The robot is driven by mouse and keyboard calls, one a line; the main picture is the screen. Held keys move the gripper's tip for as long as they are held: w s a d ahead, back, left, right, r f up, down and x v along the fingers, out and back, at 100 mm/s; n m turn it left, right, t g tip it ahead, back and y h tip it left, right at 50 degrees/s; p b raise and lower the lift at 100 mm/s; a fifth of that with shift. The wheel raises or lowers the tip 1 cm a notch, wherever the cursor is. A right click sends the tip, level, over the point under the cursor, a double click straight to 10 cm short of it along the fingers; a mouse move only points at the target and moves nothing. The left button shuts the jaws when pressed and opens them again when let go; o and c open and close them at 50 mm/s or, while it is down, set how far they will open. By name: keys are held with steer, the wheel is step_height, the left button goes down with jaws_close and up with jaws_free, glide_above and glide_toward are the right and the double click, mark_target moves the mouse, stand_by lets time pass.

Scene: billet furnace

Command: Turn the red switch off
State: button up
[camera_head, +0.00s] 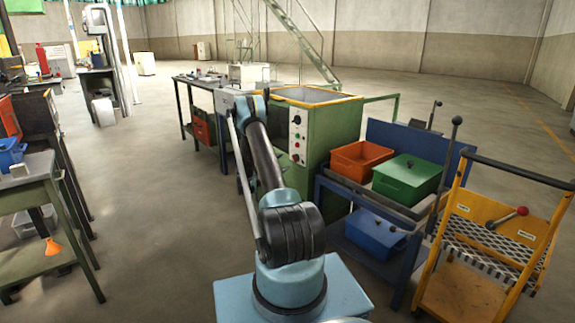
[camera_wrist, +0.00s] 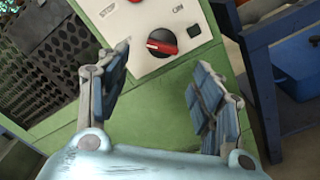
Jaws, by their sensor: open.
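The red switch (camera_wrist: 162,43) is a round black knob with a red bar across it, on a white control panel (camera_wrist: 150,66). In the wrist view the bar lies nearly level, tilted slightly down to the right. Part of an "ON" label shows above it to the right, and another label lies at the upper left. My gripper (camera_wrist: 157,75) is open and empty, its two fingers spread below and either side of the switch, with no visible contact. In the head view the panel (camera_head: 298,132) is on the green machine (camera_head: 332,135); my arm hides the gripper there.
A dark button (camera_wrist: 193,30) sits right of the switch, and part of a red button (camera_wrist: 136,1) shows at the top edge. A blue rack with an orange bin (camera_head: 361,158) and a green bin (camera_head: 407,178) stands right of the machine. Open floor lies left.

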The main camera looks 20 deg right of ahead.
steer(key=shift+v, duration=2.2)
steer(key=s+r+m+g+y, duration=0.15)
steer(key=s+r, duration=0.25)
steer(key=r, duration=0.4)
steer(key=s+r+m+y, duration=0.2)
steer(key=s+r+y, duration=0.15)
steer(key=r, duration=0.45)
steer(key=s+a+r+m+g+y, duration=0.1)
steer(key=s+a+r+m+y, duration=0.1)
steer(key=s+r, duration=0.5)
steer(key=s+a+r+m+y, duration=0.1)
steer(key=s+a+r+m, duration=0.15)
steer(key=s, duration=0.85)
steer(key=s+a+m+g+y, duration=0.1)
steer(key=s+a+y, duration=0.15)
steer(key=s, duration=0.75)
steer(key=s+a+m+y, duration=0.1)
steer(key=s+a+y, duration=0.15)
steer(key=s, duration=0.85)
steer(key=s+a+f+m+y, duration=0.1)
steer(key=s+a+f, duration=0.3)
steer(key=s, duration=0.5)
steer(key=s+a+f+m+y, duration=0.2)
steer(key=s+a+f+y, duration=0.1)
steer(key=s, duration=0.6)
steer(key=shift+a+f, duration=0.85)
steer(key=shift+a, duration=0.4)
